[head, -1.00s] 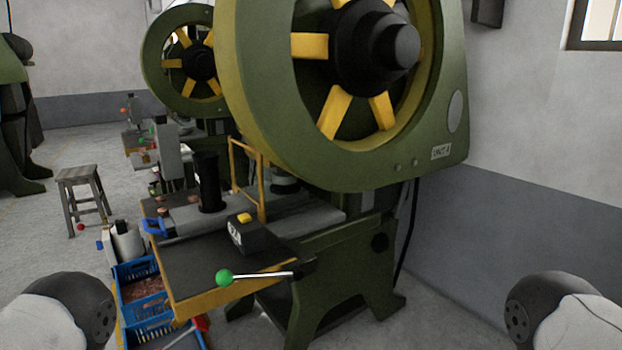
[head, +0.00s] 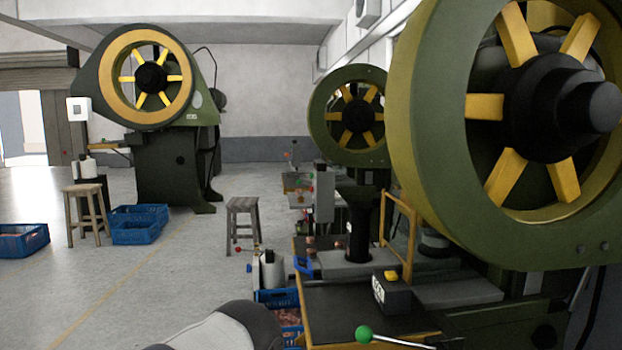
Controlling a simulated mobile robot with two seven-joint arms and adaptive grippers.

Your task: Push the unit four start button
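The large green press (head: 425,130) with a yellow-spoked flywheel fills the right side of the head view. Its unit label is outside the picture now; the earlier frame showed "UNIT 4" on it. On its dark work table (head: 345,310) sits a small black control box (head: 393,297) with a yellow button (head: 391,276) on top and a pale marking on its front. A green ball knob (head: 364,334) on a thin lever is at the table's front edge. Neither gripper is in view; only a rounded part of my own arm shows at the bottom.
A yellow guard frame (head: 410,236) stands behind the control box. Blue crates (head: 277,297) and a white spool (head: 271,270) are left of the table. A second press (head: 347,115) stands behind, another (head: 150,130) at far left.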

